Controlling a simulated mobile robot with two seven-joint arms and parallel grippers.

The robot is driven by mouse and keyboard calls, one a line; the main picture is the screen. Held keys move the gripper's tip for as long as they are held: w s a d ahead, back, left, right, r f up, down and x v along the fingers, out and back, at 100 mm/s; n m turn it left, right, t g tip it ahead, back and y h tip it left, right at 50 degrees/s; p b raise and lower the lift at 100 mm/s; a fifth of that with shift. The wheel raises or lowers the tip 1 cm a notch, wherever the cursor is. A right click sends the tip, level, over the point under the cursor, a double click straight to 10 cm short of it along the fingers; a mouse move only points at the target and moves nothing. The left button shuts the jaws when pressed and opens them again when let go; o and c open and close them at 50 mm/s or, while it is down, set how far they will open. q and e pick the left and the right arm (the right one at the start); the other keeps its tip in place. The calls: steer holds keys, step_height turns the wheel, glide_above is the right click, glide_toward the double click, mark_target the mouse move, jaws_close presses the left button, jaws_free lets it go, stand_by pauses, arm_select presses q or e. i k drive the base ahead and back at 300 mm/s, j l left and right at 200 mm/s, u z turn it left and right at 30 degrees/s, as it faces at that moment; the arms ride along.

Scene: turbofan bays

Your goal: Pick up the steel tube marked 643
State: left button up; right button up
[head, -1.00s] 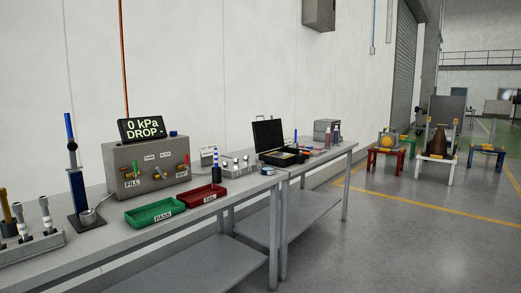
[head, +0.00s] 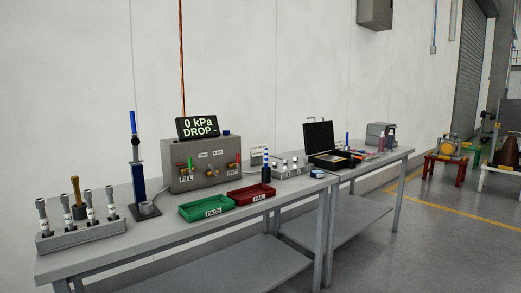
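A grey rack (head: 82,237) stands at the near left end of the workbench. Several upright steel tubes stand in it, among them a left one (head: 43,216), a middle one (head: 89,207) and a right one (head: 111,204). The marks are too small to read, so I cannot tell which tube is 643. Neither of my grippers is in view.
A brass-coloured piece (head: 77,197) stands by the tubes. Right of the rack are a blue-topped stand (head: 138,175), a grey test box (head: 205,172) reading "0 kPa DROP", a green PASS tray (head: 206,208) and a red FAIL tray (head: 251,195). The bench front (head: 150,246) is clear.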

mark_target(64, 199)
steer(key=u, duration=1.3)
